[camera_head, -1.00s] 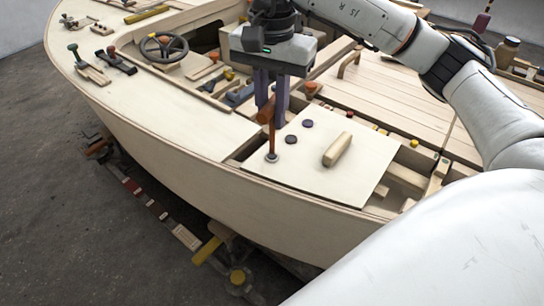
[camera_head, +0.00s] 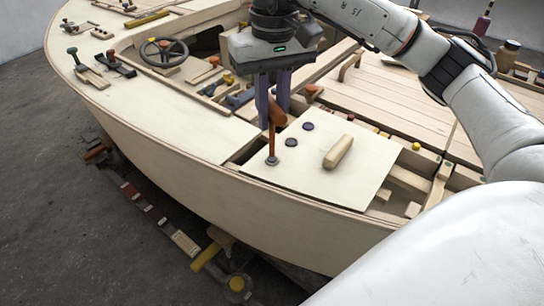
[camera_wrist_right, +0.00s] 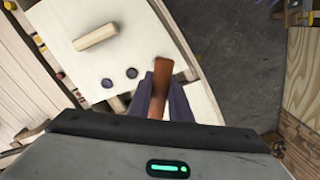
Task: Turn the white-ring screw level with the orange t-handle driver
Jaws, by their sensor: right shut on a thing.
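My right gripper (camera_head: 273,112) is shut on the handle of the orange t-handle driver (camera_head: 276,113), above the hatch panel. The driver's shaft points down, and its tip meets the screw with the pale ring (camera_head: 272,160) near the panel's front left corner. The driver's tip covers the middle of that screw, so I cannot tell its slot direction. In the right wrist view the orange handle (camera_wrist_right: 160,88) sits between the two dark fingers; the ringed screw is hidden there. My left gripper is not in view.
Two dark round heads (camera_head: 291,142) and (camera_head: 308,126) lie in line behind the driver on the pale panel (camera_head: 330,185). A wooden grip block (camera_head: 338,152) stands to their right. Open hull compartments (camera_head: 408,180) lie right of the panel.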

